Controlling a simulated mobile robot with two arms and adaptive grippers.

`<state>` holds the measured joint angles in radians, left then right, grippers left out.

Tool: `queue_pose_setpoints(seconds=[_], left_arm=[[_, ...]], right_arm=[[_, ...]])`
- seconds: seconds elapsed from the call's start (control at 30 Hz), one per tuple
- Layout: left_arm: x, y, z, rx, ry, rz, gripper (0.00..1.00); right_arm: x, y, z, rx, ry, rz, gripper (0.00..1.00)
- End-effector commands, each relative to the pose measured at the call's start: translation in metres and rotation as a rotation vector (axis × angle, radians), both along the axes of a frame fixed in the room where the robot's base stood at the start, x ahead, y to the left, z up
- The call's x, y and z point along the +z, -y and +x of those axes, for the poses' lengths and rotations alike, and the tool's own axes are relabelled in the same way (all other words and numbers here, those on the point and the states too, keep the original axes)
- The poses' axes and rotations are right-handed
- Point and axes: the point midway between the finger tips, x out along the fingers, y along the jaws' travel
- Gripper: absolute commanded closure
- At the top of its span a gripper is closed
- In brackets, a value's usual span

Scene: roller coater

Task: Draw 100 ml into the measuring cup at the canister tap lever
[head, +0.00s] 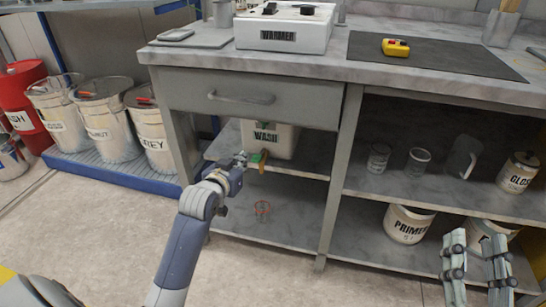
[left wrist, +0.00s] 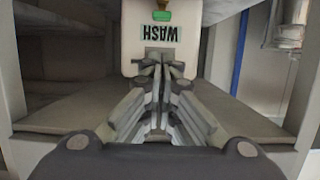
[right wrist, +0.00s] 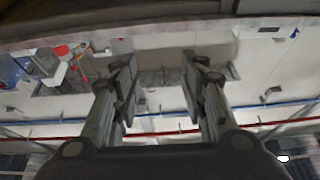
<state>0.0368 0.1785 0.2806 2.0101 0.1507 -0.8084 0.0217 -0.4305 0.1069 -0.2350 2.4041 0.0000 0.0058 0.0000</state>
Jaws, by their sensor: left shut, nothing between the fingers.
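The white canister (head: 286,143) labelled WASH stands on the middle shelf under the drawer; it also shows upside down in the left wrist view (left wrist: 185,48). Its tap has a green lever (head: 257,157) with a yellowish spout below; the green part also shows at the top of the left wrist view (left wrist: 162,16). A small clear measuring cup (head: 262,211) with reddish marks stands on the bottom shelf, below the tap. My left gripper (head: 241,159) is shut and empty, just left of the lever; contact cannot be told. My right gripper (head: 477,262) is open and empty at lower right.
Clear beakers (head: 418,160), a jug and a GLOSS can (head: 517,172) stand on the right shelf, with a PRIMER bucket (head: 408,224) below. A grey post (head: 340,170) divides the bays. The drawer (head: 250,100) overhangs the canister. Floor in front is clear.

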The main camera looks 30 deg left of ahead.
Motion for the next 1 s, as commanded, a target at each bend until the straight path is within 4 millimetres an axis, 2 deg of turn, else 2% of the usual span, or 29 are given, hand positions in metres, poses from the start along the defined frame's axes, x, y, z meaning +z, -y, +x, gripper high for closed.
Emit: queue_pose_setpoints(seconds=[0.17,0.63,0.77,1.0], left_arm=[[0.014,-0.009,0.004,0.014,0.046,0.002,1.00],[0.014,-0.010,0.008,0.014,0.048,0.001,1.00],[0.011,-0.012,0.017,0.014,0.047,0.001,1.00],[0.005,-0.017,0.038,0.015,0.047,0.000,1.00]], right_arm=[[0.017,0.001,-0.009,0.004,0.072,0.021,0.60],[0.024,0.001,-0.013,0.005,0.109,0.031,0.60],[0.036,0.002,-0.021,0.009,0.184,0.052,0.60],[0.064,0.005,-0.046,0.019,0.372,0.107,0.60]])
